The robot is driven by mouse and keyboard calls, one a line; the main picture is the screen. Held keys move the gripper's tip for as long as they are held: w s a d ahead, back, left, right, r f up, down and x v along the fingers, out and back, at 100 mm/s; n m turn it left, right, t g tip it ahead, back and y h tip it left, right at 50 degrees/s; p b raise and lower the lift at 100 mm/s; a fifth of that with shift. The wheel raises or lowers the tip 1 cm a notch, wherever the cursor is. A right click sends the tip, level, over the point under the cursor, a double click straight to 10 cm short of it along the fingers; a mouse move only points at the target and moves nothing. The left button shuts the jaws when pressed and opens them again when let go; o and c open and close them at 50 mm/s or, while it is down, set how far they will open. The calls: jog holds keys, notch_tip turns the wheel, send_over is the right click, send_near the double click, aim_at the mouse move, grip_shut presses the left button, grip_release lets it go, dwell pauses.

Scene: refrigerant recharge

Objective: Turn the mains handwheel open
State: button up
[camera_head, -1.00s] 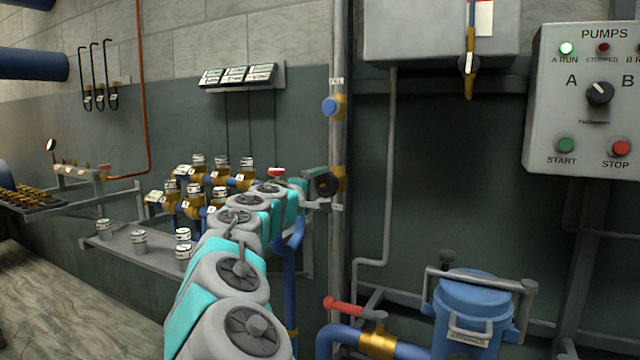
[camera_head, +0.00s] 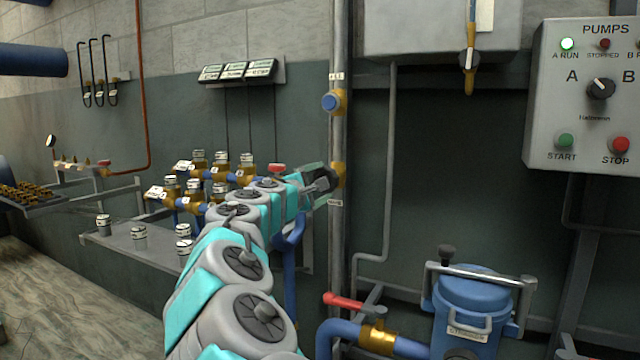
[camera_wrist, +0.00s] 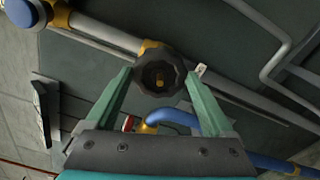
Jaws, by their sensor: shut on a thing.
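A black lobed handwheel (camera_wrist: 160,74) with a brass centre sits on a brass fitting on the grey pipe in the wrist view. My gripper (camera_wrist: 158,84) has one green finger on each side of its rim and is shut on it. In the head view my gripper (camera_head: 322,181) reaches the brass fitting (camera_head: 339,175) on the vertical pipe (camera_head: 337,240). There the fingers mostly hide the handwheel. I see no clear mark of how far the handwheel is turned.
A blue-capped valve (camera_head: 331,102) sits higher on the same pipe. Brass valves with gauges (camera_head: 195,185) stand left of my arm, above a shelf (camera_head: 130,247). A red lever (camera_head: 343,301) and a blue strainer (camera_head: 465,305) are low at right. The pump panel (camera_head: 590,95) is upper right.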

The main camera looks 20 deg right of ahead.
jog(key=n, duration=0.4)
jog(key=shift+f, duration=0.15)
jog(key=n, duration=0.5)
jog(key=o, duration=1.3)
